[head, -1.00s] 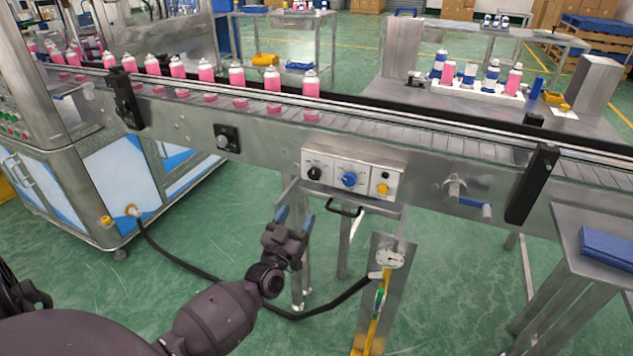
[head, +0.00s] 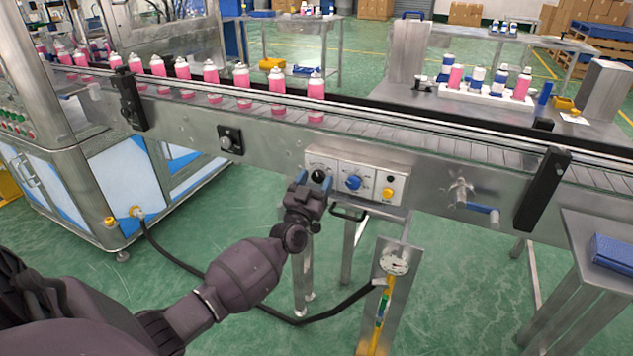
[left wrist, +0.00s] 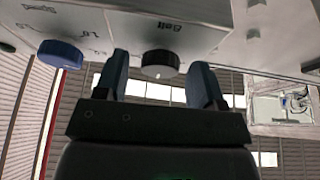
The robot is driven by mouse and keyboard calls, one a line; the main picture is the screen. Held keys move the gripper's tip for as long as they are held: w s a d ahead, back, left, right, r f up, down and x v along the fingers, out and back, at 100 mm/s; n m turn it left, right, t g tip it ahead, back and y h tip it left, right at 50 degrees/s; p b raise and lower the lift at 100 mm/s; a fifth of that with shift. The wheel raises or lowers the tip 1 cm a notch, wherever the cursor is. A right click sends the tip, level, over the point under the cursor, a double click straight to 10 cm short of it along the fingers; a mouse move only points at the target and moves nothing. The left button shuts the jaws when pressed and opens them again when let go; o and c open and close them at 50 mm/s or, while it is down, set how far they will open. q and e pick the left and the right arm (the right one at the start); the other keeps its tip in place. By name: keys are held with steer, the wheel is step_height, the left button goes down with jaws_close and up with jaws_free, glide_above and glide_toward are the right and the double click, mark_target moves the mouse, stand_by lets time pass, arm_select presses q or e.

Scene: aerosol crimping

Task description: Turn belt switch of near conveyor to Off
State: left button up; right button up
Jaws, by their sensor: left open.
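The near conveyor's control box (head: 369,166) is a pale panel on the conveyor's front side. The black belt switch (head: 319,176) is at its left, with a blue speed knob (head: 353,183) to the right. My left gripper (head: 315,180) is at the belt switch, partly covering it in the head view. In the left wrist view, the belt switch (left wrist: 160,64), under the label "Belt", sits between and just beyond the open fingers of my left gripper (left wrist: 164,85). The blue knob (left wrist: 61,54) is left of them. I cannot tell whether either finger touches the switch. My right gripper is not in view.
Several pink cans (head: 241,82) stand on the conveyor (head: 400,138). A black handle (head: 347,213) sits below the box, and a gauge (head: 396,262) on a post stands below right. A blue-handled crank (head: 482,207) is farther right.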

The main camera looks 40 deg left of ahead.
arm_select(q)
steer(key=c, duration=0.9)
